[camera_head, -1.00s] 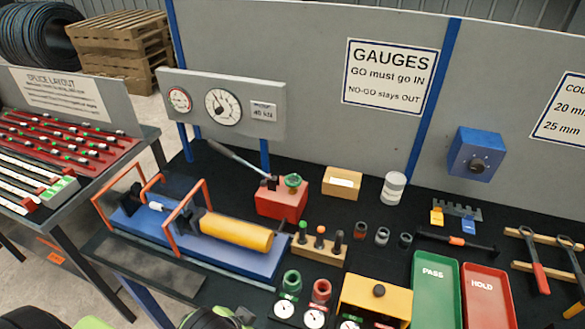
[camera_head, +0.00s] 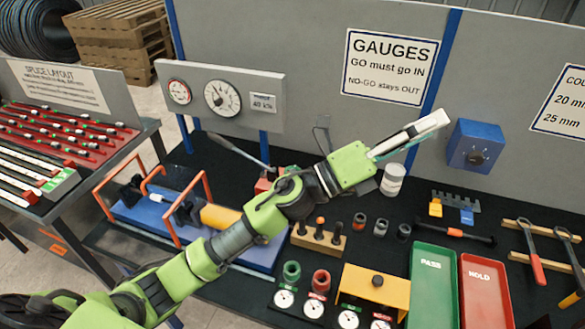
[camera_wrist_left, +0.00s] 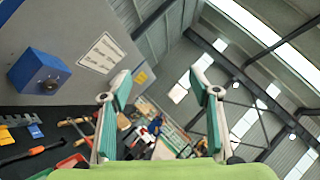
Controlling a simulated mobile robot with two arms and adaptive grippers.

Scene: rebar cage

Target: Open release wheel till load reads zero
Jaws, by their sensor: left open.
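My left gripper (camera_head: 428,132) is raised above the bench, pointing right, in front of the grey back panel. In the left wrist view (camera_wrist_left: 160,95) its two fingers stand apart with nothing between them. The red pump block (camera_head: 263,185) is mostly hidden behind my left arm, with its grey lever (camera_head: 236,149) leaning up to the left. The green release wheel on it is almost wholly covered by my arm. The load display (camera_head: 263,102) seems to read about 40 kN, beside a round dial (camera_head: 222,98). My right gripper is out of view.
A yellow cylinder (camera_head: 218,217) lies in the blue frame (camera_head: 140,213) under my arm. A white can (camera_head: 392,180) stands below the gripper, and a blue box (camera_head: 474,146) is on the panel to its right. Green (camera_head: 432,285) and red (camera_head: 486,290) trays lie at the front.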

